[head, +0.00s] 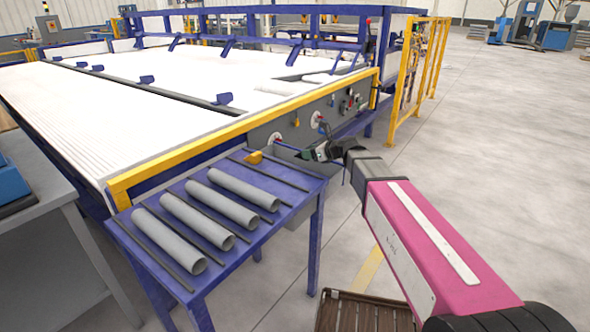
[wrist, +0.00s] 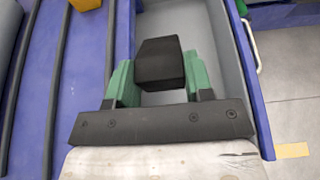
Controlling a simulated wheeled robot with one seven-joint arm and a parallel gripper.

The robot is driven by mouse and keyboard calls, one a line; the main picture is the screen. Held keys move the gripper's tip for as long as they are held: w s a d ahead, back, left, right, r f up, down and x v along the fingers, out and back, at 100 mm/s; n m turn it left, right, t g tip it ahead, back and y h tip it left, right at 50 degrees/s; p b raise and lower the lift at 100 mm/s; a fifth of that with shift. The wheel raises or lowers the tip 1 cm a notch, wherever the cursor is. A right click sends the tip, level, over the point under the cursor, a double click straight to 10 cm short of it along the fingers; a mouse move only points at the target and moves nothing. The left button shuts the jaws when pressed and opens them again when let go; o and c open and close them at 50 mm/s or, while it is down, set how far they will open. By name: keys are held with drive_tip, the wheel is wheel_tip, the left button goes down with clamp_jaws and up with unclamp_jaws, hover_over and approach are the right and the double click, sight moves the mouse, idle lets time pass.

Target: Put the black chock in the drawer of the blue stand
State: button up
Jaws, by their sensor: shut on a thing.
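The black chock (wrist: 160,64) is a dark block held between the green fingers of my gripper (wrist: 157,70). In the wrist view it appears over the grey inside of the open drawer (wrist: 207,40); its height above the drawer floor is hard to tell. The blue stand (wrist: 30,125) lies to the left of the drawer in that view. In the head view, my gripper (head: 322,152) is beyond the right back corner of the blue stand (head: 268,232). The chock is too small and dark to make out clearly there.
Several grey pipes (head: 198,216) lie between black rails on the stand. A yellow chock (head: 254,157) sits near its back edge. A large white-topped machine (head: 150,110) stands behind. A brown slatted crate (head: 365,312) is on the floor in front. The floor at right is clear.

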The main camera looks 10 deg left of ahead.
sight(299, 155)
drive_tip(key=w+a+f, duration=0.1)
drive_tip(key=a, duration=0.1)
drive_tip(key=w+a+f, duration=0.1)
drive_tip(key=a, duration=0.1)
drive_tip(key=w+a+f, duration=0.1)
drive_tip(key=w+f, duration=0.1)
drive_tip(key=shift+a+f, duration=0.1)
drive_tip(key=shift+a, duration=0.3)
drive_tip(key=shift+f, duration=2)
drive_tip(key=shift+f, duration=0.6)
drive_tip(key=o, duration=1)
drive_tip(key=shift+c, duration=0.2)
drive_tip(key=shift+r, duration=0.55)
drive_tip(key=v, duration=1.2)
drive_tip(key=shift+s+r, duration=0.1)
